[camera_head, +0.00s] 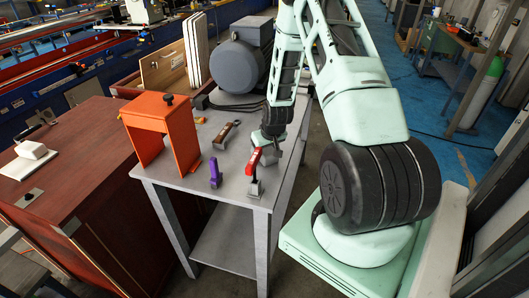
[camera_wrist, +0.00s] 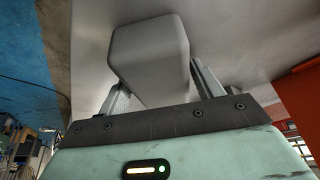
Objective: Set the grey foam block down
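The grey foam block (camera_wrist: 150,52) is a plain, rounded-edged block in the wrist view. It sits between the two fingers of my gripper (camera_wrist: 160,88), which look closed against its sides. The grey metal table top (camera_wrist: 235,35) fills the background behind it. I cannot tell whether the block touches the table. In the head view my gripper (camera_head: 270,147) is low over the right edge of the grey table (camera_head: 200,178). The block is too small and too hidden there to make out clearly.
A red-handled clamp (camera_head: 254,166) stands close to my gripper at the table's front right. A purple piece (camera_head: 215,173), a brown-and-black tool (camera_head: 226,134) and an orange stand (camera_head: 163,124) are to the left. A grey motor (camera_head: 239,65) is at the back.

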